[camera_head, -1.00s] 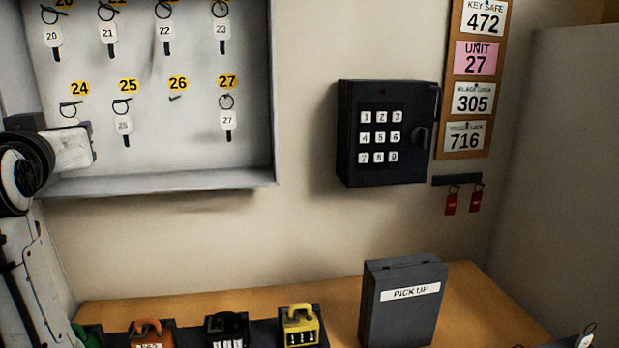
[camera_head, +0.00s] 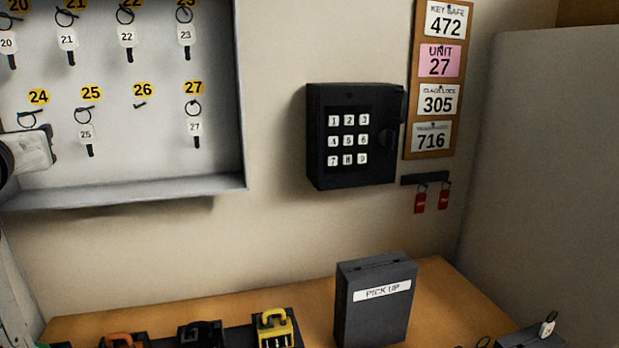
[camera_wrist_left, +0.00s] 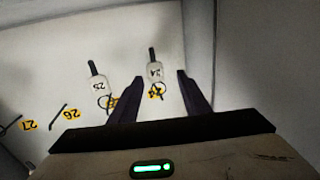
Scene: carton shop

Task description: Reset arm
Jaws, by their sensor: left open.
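My left arm comes in at the left edge of the head view, with a pale wrist part (camera_head: 27,150) in front of the key cabinet (camera_head: 125,188) below number 24. In the left wrist view my left gripper (camera_wrist_left: 161,75) is open. Its two dark fingers are apart, with the white tag of key 24 (camera_wrist_left: 155,72) showing between their tips. That key hangs on its hook; I cannot tell whether the fingers touch it. Key 25 (camera_wrist_left: 97,83) hangs just outside the fingers. My right gripper is not in view.
Hook 26 (camera_head: 140,105) is empty. A black keypad box (camera_head: 315,140) and a number board (camera_head: 410,100) are on the wall. Below, a grey pick-up box (camera_head: 372,320) and several padlocks, one yellow (camera_head: 274,330), stand on the wooden counter (camera_head: 440,290).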

